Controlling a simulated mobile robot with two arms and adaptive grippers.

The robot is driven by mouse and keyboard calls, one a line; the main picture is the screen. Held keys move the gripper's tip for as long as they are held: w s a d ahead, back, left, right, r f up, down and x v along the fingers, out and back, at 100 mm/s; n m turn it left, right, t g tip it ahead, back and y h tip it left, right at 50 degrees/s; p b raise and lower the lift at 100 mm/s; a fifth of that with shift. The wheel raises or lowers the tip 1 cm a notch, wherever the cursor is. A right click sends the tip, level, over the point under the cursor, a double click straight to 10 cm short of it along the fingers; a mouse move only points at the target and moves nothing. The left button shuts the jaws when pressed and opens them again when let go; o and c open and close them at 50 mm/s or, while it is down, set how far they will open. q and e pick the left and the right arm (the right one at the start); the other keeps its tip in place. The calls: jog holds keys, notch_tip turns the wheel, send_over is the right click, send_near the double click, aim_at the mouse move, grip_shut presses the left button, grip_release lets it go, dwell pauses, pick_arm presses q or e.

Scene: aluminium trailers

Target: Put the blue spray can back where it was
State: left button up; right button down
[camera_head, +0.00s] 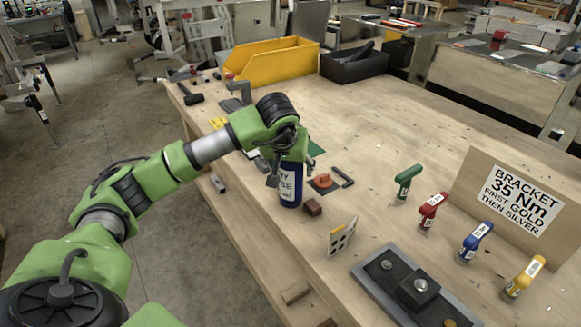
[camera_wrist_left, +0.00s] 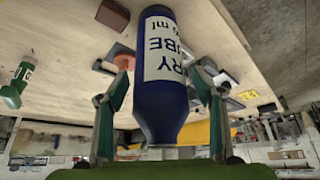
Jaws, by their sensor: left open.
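The blue spray can (camera_head: 290,191) with a white label stands upright on the wooden workbench (camera_head: 375,135), near its left edge. My left gripper (camera_head: 286,160) is over it from above, and the arm hides its upper part. In the left wrist view the can (camera_wrist_left: 160,105) fills the middle, with its label upside down. There the left gripper (camera_wrist_left: 163,72) is open, one finger on each side of the can, with gaps between fingers and can. My right gripper is in neither view.
Several coloured-handled tools and a bracket sign (camera_head: 515,200) stand at right. A dark plate (camera_head: 405,285) lies in front. A yellow bin (camera_head: 275,62) is at the back.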

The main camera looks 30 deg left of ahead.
pick_arm(q)
jog(key=shift+r, duration=0.25)
jog(key=b+v, duration=0.1)
jog(key=v, duration=1)
jog(key=shift+s+r+b, duration=0.2)
jog(key=shift+r+b, duration=0.1)
jog(key=shift+r, duration=0.05)
jog(key=shift+d, duration=0.15)
